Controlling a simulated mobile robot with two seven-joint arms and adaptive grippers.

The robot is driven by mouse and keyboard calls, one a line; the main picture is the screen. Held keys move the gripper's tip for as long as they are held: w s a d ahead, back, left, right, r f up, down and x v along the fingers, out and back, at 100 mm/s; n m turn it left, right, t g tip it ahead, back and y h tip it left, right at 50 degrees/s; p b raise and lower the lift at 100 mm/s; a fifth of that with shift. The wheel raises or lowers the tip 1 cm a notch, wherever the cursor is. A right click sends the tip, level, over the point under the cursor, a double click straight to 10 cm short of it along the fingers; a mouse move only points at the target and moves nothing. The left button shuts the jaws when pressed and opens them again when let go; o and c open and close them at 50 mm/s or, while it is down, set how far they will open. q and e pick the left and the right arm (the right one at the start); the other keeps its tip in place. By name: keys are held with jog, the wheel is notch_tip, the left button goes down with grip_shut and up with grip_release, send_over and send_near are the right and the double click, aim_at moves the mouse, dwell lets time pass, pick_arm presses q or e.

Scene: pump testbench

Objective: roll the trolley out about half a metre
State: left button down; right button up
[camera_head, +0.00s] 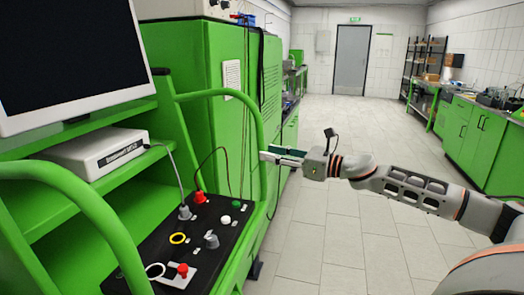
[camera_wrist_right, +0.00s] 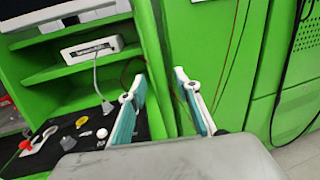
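The green trolley (camera_head: 110,212) stands at the left of the head view, with tubular handles on both sides. Its right handle (camera_head: 256,115) curves up and then down in front of my right gripper (camera_head: 281,156). In the right wrist view the trolley shows its green shelves (camera_wrist_right: 62,75). The fingers of my right gripper (camera_wrist_right: 163,103) are spread apart there, with green surface visible between them. The fingertips are close to the right handle in the head view; I cannot tell whether they touch it. My left gripper is not in view.
The trolley carries a monitor (camera_head: 70,52), a white instrument box (camera_head: 95,152) and a black panel (camera_head: 192,240) with plugs and knobs. A green cabinet (camera_head: 205,85) stands behind it. The tiled floor (camera_head: 345,125) is clear. Green benches (camera_head: 470,140) line the right wall.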

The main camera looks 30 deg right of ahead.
jog(key=shift+p+x, duration=0.8)
jog(key=shift+x, duration=0.75)
jog(key=shift+w+a, duration=0.25)
jog(key=shift+w, duration=0.05)
jog(key=shift+c, duration=0.3)
grip_shut()
